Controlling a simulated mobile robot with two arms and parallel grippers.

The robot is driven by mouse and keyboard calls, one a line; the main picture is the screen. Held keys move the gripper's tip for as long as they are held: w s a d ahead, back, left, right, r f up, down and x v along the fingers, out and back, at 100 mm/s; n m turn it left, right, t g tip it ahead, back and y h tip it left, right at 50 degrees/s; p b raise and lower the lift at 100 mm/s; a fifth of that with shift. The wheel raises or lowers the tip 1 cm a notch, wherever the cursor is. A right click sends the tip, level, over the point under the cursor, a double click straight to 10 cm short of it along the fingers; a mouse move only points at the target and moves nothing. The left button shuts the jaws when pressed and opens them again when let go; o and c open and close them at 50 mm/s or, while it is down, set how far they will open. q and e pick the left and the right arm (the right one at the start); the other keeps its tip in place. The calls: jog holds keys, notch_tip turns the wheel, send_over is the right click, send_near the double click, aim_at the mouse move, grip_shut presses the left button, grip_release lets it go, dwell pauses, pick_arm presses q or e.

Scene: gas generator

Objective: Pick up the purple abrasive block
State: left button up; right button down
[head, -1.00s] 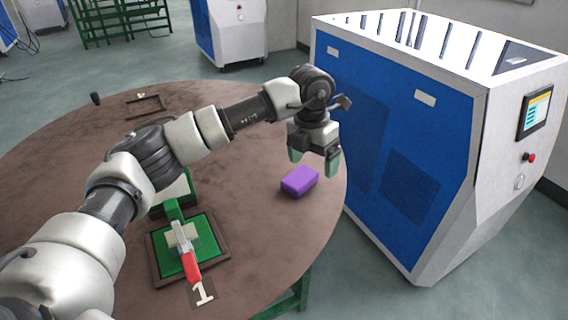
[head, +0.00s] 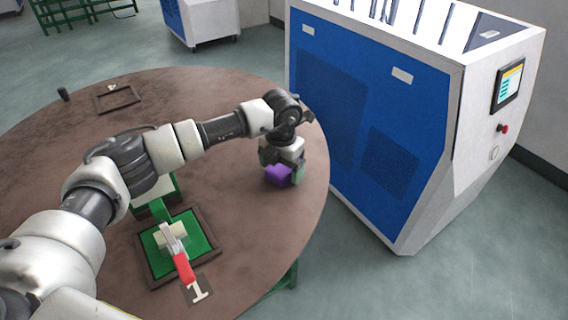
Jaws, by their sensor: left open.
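The purple abrasive block (head: 279,175) lies on the round brown table (head: 225,105) near its right edge. My left gripper (head: 282,176) is down over the block, pointing downward, with its green-tipped fingers open and on either side of it. The fingers and palm hide part of the block, and I cannot tell whether they touch it. My right gripper is not in view.
A green fixture (head: 200,232) with a red-handled clamp (head: 183,266) sits in a dark frame by a "1" label. An empty dark frame (head: 117,98) and a small dark object (head: 63,94) lie farther back. A large blue and white machine (head: 375,110) stands right of the table.

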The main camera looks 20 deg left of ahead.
pick_arm(q)
jog(key=shift+f, duration=0.35)
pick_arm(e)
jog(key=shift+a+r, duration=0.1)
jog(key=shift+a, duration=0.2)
pick_arm(q)
jog(key=c, duration=1)
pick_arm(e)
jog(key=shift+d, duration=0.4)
pick_arm(q)
jog(key=shift+r, duration=0.1)
